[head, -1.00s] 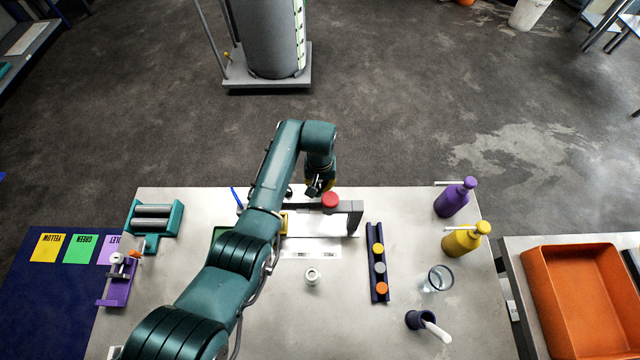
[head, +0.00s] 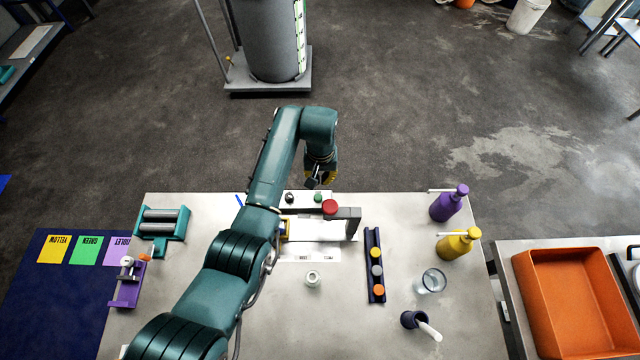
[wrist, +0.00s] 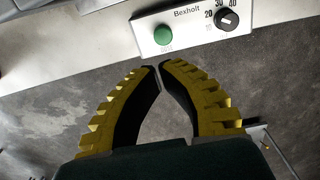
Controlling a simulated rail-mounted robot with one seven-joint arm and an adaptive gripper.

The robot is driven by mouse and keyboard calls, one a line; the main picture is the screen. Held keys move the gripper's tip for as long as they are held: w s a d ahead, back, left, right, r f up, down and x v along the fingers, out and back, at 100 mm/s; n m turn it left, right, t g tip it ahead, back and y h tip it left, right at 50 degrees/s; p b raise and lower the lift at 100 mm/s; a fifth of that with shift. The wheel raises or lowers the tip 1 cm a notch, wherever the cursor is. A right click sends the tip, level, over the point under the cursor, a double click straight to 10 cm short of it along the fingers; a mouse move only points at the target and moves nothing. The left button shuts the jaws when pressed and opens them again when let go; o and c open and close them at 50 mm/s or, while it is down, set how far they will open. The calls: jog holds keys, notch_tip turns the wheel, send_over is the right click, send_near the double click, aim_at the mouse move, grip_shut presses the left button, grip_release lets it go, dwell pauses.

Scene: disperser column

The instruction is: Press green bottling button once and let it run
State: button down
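The green button (head: 318,198) sits on a pale control panel (head: 303,199) at the back edge of the table. In the wrist view the green button (wrist: 163,35) stands on the panel marked Bexholt, beside a black dial (wrist: 228,19). My gripper (head: 317,184) is just behind the panel in the head view. In the wrist view my gripper (wrist: 157,67) has its yellow-backed fingers with tips together and nothing between them. The tips show just below the green button, apart from it in the picture. Whether the button is pressed in cannot be told.
A red knob (head: 330,207) on a dark arm is close in front of the panel. A small bottle (head: 312,278) and a dark rail (head: 375,265) with coloured caps are on the table. Purple (head: 449,204) and yellow (head: 458,244) bottles stand right.

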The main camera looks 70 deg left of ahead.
notch_tip(320, 180, up, 4)
jog(key=shift+r, duration=0.1)
dwell(0.9)
